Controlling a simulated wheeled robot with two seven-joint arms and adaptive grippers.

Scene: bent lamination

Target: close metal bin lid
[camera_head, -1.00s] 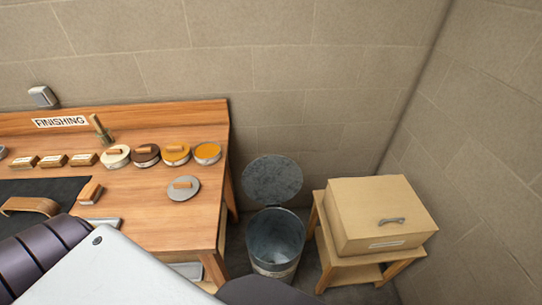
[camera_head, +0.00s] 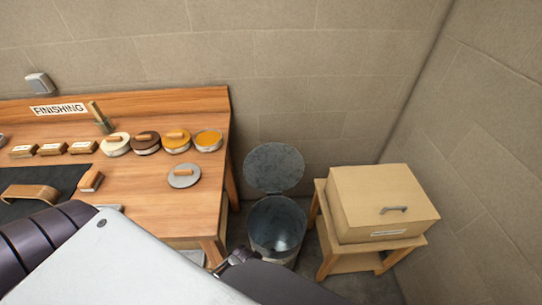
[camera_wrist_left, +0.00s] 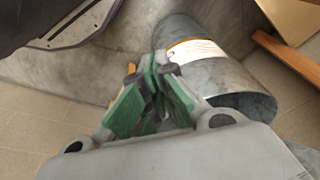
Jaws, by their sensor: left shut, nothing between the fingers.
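The metal bin (camera_head: 277,226) stands on the floor between the bench and the small wooden stand, its mouth open. Its round grey lid (camera_head: 274,168) is raised upright behind the mouth. My left gripper (camera_head: 235,257) shows only in part in the head view, just left of the bin and lower than its rim. In the left wrist view the left gripper (camera_wrist_left: 158,65) has its green-padded fingers together and empty, close to the bin's labelled side (camera_wrist_left: 205,65). I cannot tell whether it touches the bin. The lid is not clearly seen there. My right gripper is in neither view.
The wooden bench (camera_head: 180,215) with tins and small blocks is left of the bin. A tan box (camera_head: 372,195) sits on a wooden stand (camera_head: 355,262) close on the right. The wall (camera_head: 330,110) is behind the lid.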

